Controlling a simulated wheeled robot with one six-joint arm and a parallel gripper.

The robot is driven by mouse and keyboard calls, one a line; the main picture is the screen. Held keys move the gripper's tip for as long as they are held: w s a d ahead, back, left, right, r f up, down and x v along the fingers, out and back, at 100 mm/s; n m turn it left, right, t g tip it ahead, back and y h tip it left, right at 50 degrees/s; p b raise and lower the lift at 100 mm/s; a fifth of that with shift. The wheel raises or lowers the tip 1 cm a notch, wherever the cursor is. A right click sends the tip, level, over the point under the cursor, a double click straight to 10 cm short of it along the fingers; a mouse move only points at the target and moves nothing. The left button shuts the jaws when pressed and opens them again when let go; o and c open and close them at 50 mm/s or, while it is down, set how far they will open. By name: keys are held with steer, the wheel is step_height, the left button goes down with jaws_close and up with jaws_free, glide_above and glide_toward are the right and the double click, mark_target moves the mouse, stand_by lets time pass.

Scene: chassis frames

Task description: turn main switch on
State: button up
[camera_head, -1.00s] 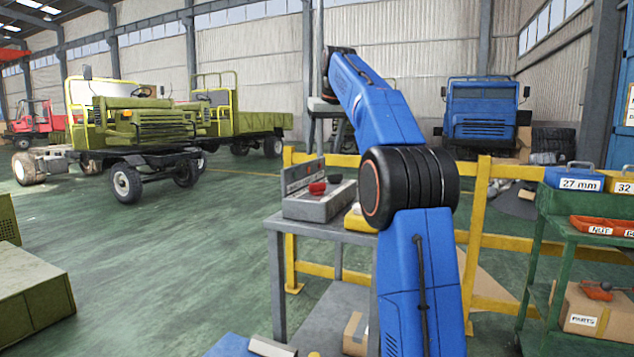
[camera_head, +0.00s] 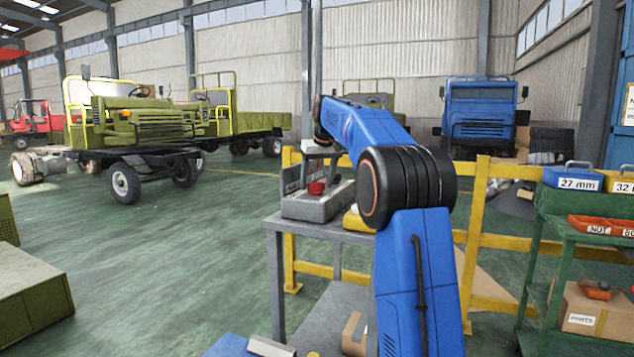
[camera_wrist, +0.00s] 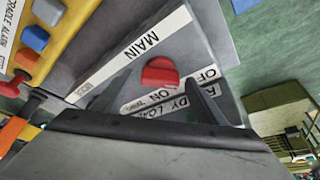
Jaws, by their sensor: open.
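The main switch is a red knob (camera_wrist: 159,74) on a grey panel (camera_wrist: 215,28), beside a white strip reading MAIN and a label with OFF and ON. I cannot tell which mark it points to. In the head view the red knob (camera_head: 316,188) shows on the grey switch box (camera_head: 312,208), which stands on a grey table. My gripper (camera_head: 320,158) is above this box, pointing down. In the wrist view my gripper (camera_wrist: 160,79) is open, with one dark finger on each side of the knob. Contact with the knob cannot be told.
A yellow control box (camera_wrist: 68,40) with blue, orange and red buttons lies beside the grey panel. A yellow rail (camera_head: 480,240) runs behind the table (camera_head: 300,228). A green cart (camera_head: 575,225) with boxes stands at the right. Open green floor (camera_head: 150,270) lies to the left.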

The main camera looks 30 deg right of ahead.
steer(key=shift+c, duration=0.6)
steer(key=c, duration=0.9)
steer(key=shift+c, duration=0.2)
steer(key=shift+m, duration=0.4)
steer(key=m, duration=0.2)
steer(key=m+h, duration=0.1)
steer(key=shift+w+a+m+g+h, duration=0.1)
steer(key=shift+a+m+g+h, duration=0.1)
steer(key=shift+m+g+h, duration=0.15)
steer(key=m+g+h, duration=0.1)
steer(key=m, duration=0.3)
steer(key=shift+w+a+m, duration=0.1)
steer(key=shift+m, duration=0.15)
steer(key=m+g, duration=0.1)
steer(key=m, duration=0.1)
steer(key=m+h, duration=0.1)
steer(key=m, duration=0.1)
steer(key=shift+w+m+g, duration=0.15)
steer(key=shift+m+g, duration=0.15)
steer(key=shift+g, duration=0.05)
steer(key=m+g, duration=0.1)
steer(key=m, duration=0.3)
steer(key=shift+w+g, duration=0.1)
steer(key=shift+g, duration=0.2)
steer(key=shift+m, duration=0.3)
